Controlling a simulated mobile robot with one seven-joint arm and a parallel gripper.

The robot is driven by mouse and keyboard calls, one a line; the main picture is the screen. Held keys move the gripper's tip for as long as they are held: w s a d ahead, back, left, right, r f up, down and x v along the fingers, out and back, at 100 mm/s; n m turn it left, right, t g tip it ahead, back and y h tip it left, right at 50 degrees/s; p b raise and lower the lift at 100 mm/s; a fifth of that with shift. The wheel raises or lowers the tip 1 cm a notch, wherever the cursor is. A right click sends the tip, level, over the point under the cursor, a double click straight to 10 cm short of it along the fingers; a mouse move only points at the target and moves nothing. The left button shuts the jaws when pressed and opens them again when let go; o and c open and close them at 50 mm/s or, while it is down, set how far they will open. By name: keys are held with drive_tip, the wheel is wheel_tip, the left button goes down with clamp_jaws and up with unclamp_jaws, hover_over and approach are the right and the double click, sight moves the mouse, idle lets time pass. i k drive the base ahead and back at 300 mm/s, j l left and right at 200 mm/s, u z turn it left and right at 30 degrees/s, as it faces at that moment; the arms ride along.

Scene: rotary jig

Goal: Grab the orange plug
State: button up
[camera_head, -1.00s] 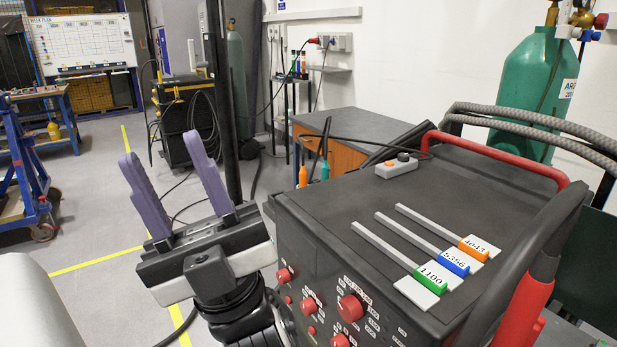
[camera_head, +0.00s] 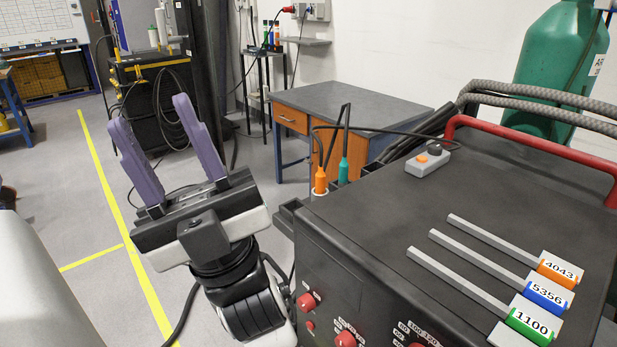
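The orange plug (camera_head: 320,181) stands upright in a holder at the far left corner of the dark machine, with a black cable rising from its top. A teal plug (camera_head: 343,171) stands just right of it in the same way. My gripper (camera_head: 148,113) is left of the plugs, its two purple fingers pointing up and spread apart. Nothing is between the fingers. The gripper is clear of both plugs.
The dark machine (camera_head: 400,213) fills the lower right, with red knobs (camera_head: 345,339) on its front. On top lie a grey button box (camera_head: 428,161) and labelled rods. A red handle (camera_head: 535,153) and a desk (camera_head: 340,103) are behind.

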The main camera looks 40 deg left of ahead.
sight(320, 175)
drive_tip(key=i+j, duration=0.1)
drive_tip(key=j, duration=1.15)
drive_tip(key=i+j, duration=0.15)
drive_tip(key=j, duration=0.5)
